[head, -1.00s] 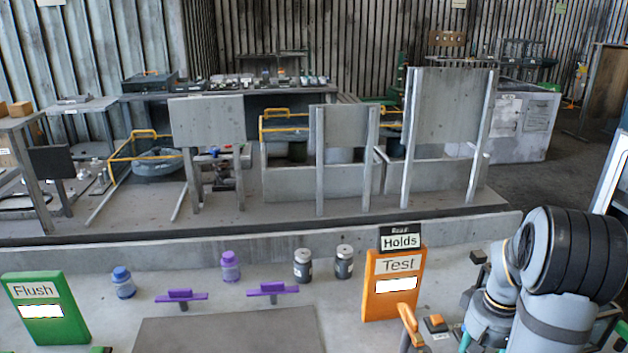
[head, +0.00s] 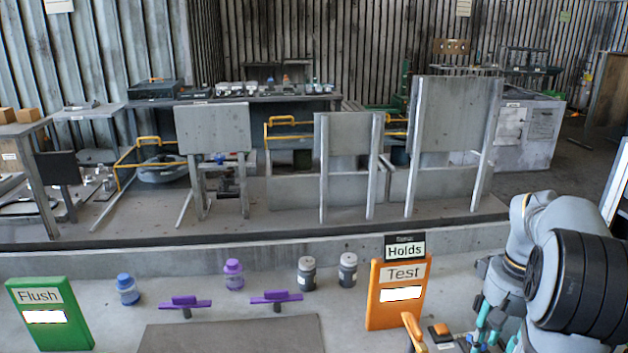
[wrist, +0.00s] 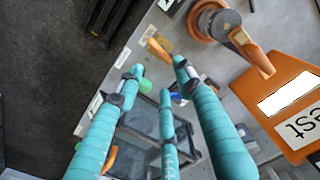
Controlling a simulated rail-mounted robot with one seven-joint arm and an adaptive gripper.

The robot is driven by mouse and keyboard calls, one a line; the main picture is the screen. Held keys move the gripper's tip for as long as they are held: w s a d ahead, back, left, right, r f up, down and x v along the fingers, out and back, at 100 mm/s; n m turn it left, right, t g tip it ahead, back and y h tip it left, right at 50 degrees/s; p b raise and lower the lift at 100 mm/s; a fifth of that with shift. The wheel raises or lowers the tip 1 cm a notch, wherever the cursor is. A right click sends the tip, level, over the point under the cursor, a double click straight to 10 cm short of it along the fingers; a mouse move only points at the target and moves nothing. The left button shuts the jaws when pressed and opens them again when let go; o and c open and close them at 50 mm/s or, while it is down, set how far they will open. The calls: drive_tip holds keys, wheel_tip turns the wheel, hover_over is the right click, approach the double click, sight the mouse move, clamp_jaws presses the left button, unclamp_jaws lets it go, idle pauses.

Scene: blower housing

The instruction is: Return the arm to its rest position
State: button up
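My arm (head: 575,260) is at the lower right of the head view, bent, with its dark ribbed joint nearest the camera. My gripper shows as teal fingers (head: 484,325) low in that view, partly hidden by the arm. In the wrist view my gripper (wrist: 158,72) points its teal fingers up the picture. The fingertips are apart, with nothing held between them. Beyond them are the grey bench surface and a dark mesh-like tray or frame (wrist: 142,118).
The orange Test panel (head: 396,312) stands left of my arm and shows at the right of the wrist view (wrist: 292,100). An orange handle (wrist: 250,50) is near the fingers. Purple handles (head: 185,302), bottles (head: 127,290) and a green Flush panel (head: 50,315) are farther left.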

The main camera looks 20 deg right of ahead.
wheel_tip(320, 180, down, 10)
drive_tip(key=shift+s+a+f, duration=0.1)
drive_tip(key=shift+f+m, duration=0.1)
drive_tip(key=shift+m, duration=0.4)
drive_tip(key=shift+m+b, duration=0.35)
drive_tip(key=shift+m, duration=1.05)
drive_tip(key=shift+r, duration=0.25)
